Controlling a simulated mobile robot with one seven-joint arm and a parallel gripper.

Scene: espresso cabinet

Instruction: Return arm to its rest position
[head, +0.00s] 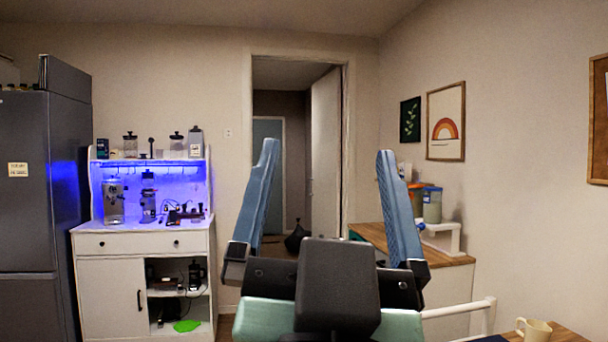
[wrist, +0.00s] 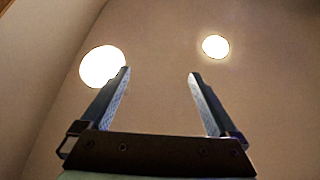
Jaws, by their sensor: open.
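My gripper (head: 328,160) stands upright in the middle of the head view, its two blue fingers spread wide and pointing up. Nothing is between the fingers. In the wrist view my gripper (wrist: 159,75) is also open and empty, with the ceiling behind it. It touches nothing that I can see. Part of the doorway and the wooden counter is hidden behind my gripper in the head view.
A white espresso cabinet (head: 110,243) with blue-lit machines stands at the left beside a dark fridge (head: 25,185). A wooden counter (head: 445,257) with jars is at the right. A cream mug (head: 535,330) stands on a table at the lower right. An open doorway (head: 295,150) lies behind.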

